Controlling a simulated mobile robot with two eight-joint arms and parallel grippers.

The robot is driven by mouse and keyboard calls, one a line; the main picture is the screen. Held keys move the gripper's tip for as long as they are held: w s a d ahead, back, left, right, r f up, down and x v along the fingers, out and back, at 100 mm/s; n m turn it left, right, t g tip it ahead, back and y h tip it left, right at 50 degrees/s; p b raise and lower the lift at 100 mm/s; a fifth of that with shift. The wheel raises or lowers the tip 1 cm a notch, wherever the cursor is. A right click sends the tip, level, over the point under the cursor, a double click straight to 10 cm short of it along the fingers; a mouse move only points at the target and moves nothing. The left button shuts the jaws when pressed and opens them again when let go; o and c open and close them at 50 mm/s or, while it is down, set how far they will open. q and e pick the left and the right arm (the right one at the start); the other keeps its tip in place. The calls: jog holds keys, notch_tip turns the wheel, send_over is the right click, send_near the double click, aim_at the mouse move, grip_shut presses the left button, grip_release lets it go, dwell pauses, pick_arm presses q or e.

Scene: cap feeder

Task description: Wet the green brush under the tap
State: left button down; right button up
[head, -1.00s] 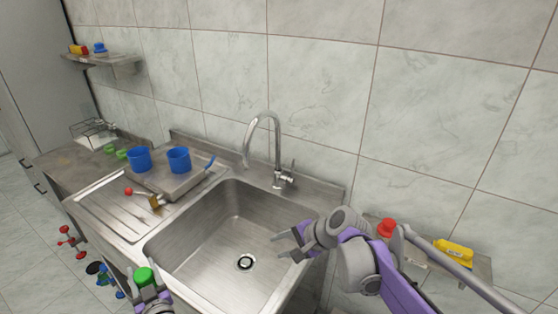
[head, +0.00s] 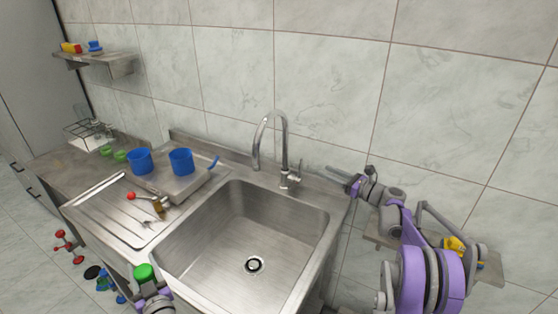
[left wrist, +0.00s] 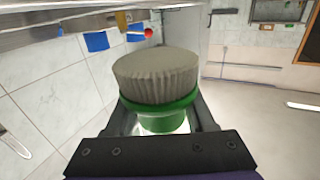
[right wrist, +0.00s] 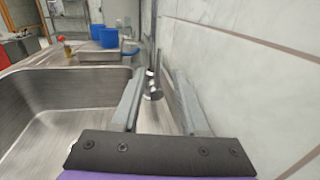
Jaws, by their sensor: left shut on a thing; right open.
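The green brush (head: 145,271) is held upright in my left gripper (head: 146,287), in front of the sink's left front edge. In the left wrist view, its grey bristles (left wrist: 155,77) point up above a green collar between the fingers. The chrome tap (head: 283,150) arches over the back of the sink (head: 250,225), and no water shows. Its handle (head: 292,177) is at its base. My right gripper (head: 343,180) is open and empty, right of the tap near the wall. In the right wrist view, the tap base (right wrist: 153,90) appears between its fingers, farther ahead.
A red-knobbed tool (head: 132,196) lies on the drainboard (head: 110,215). A small shelf (head: 488,265) with a yellow item (head: 453,244) is at the right. The sink basin is empty.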

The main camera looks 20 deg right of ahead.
jog(key=p, duration=0.2)
send_over(300, 178)
jog(key=s+d, duration=0.1)
pick_arm(q)
jog(key=shift+w+r, duration=0.25)
jog(key=shift+r, duration=0.6)
jog(key=shift+w+r, duration=0.2)
jog(key=shift+r, duration=0.65)
pick_arm(e)
jog(key=shift+w+a, duration=0.35)
jog(key=shift+w, duration=0.3)
jog(key=shift+c, duration=0.2)
grip_shut()
jog(key=shift+s, duration=0.1)
